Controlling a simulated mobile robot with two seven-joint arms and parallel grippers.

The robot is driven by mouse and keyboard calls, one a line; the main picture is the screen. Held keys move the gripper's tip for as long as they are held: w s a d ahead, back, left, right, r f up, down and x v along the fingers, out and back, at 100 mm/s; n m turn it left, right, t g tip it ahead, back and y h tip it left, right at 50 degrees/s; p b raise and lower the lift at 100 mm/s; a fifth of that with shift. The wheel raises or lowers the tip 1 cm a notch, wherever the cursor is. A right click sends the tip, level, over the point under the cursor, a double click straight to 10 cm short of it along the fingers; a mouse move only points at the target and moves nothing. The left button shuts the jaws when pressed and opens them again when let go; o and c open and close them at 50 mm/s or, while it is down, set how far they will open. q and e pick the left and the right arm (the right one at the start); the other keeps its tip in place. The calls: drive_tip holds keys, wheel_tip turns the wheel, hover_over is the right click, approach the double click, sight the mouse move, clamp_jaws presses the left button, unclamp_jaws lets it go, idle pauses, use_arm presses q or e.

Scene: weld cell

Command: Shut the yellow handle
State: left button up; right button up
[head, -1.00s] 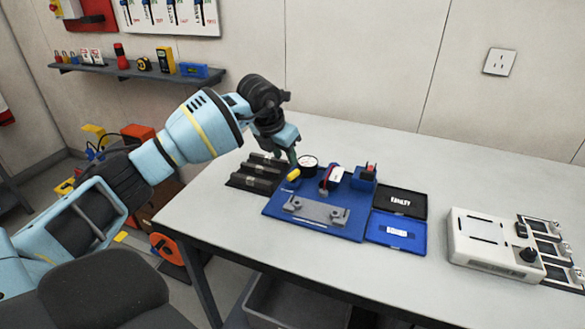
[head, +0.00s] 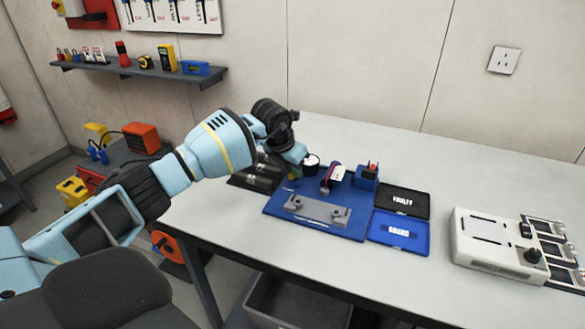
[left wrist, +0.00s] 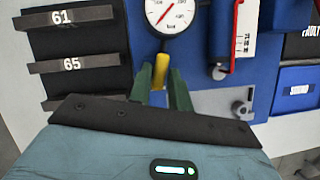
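The yellow handle (left wrist: 161,67) shows in the left wrist view just below a round white gauge (left wrist: 170,12) with a red needle. My left gripper (left wrist: 160,85) has its two green fingers apart, one on each side of the handle's lower part. I cannot tell whether either finger touches it. In the head view my left gripper (head: 294,171) is low over the back left corner of the blue board (head: 275,207) and mostly hides the handle. The gauge also shows there (head: 311,161). My right gripper is not in view.
A red-handled tool (left wrist: 236,30) stands just right of the gauge. A dark rack of numbered bars (left wrist: 72,63) lies left. A grey fixture bar (head: 317,210), black and blue trays (head: 402,227) and a white device (head: 490,245) are on the table. The front of the table is clear.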

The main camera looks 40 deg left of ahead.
use_arm(q)
clamp_jaws()
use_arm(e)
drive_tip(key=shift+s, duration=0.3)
